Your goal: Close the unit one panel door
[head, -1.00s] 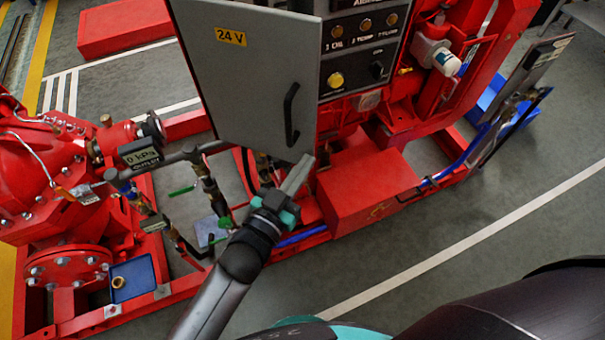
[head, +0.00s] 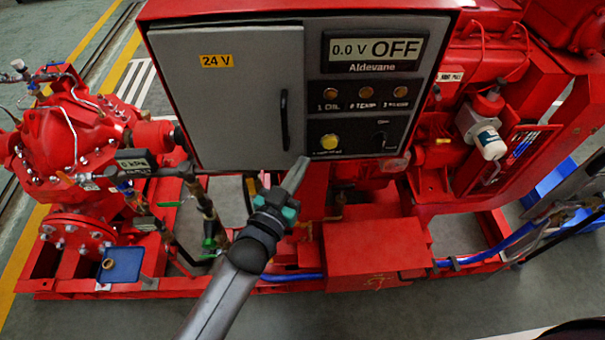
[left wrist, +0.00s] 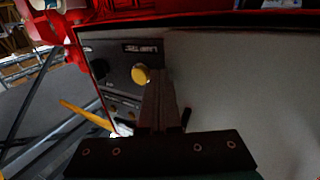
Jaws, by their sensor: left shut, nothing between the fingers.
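The unit one panel door (head: 230,110) is a grey door with a yellow 24 V label and a black handle (head: 284,120). It covers the left part of the red-framed control panel (head: 370,85) and looks flush or nearly flush; a small gap cannot be ruled out. My left gripper (head: 298,172) is shut and empty, just below the door's lower right corner. In the left wrist view its fingers (left wrist: 160,100) lie over the border between door (left wrist: 240,85) and panel face; contact is unclear. The fingers partly hide the handle there. My right gripper is out of view.
The panel shows an OFF display (head: 375,48), several indicators and a yellow button (head: 329,141). Pipes and a gauge (head: 135,162) stand left of my left arm. A red box (head: 375,248) lies below the panel. Free floor shows at the lower right.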

